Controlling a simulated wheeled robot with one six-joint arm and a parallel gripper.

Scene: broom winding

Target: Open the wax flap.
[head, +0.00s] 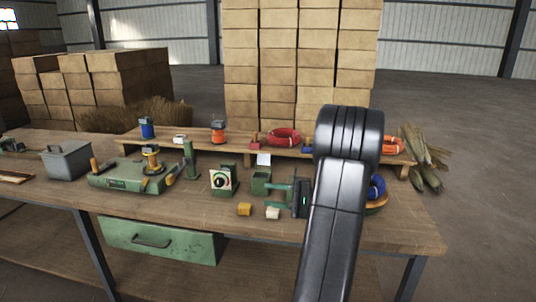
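I cannot pick out the wax flap for certain. A small green box (261,181) stands near the middle of the bench, and it may carry the flap. Its lid details are too small to read. A yellow block (244,209) and a pale block (272,213) lie in front of it. My gripper (276,195) is just right of the green box, pointing left, above or close to the pale block. Its fingers look apart with nothing seen between them. My arm hides the bench behind and right of the gripper.
A green box with a dial (222,181) stands left of the small green box. A green winding machine (128,176) and a grey bin (66,162) are further left. A raised shelf (248,151) holds coils and spools at the back. A green drawer (155,241) hangs below.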

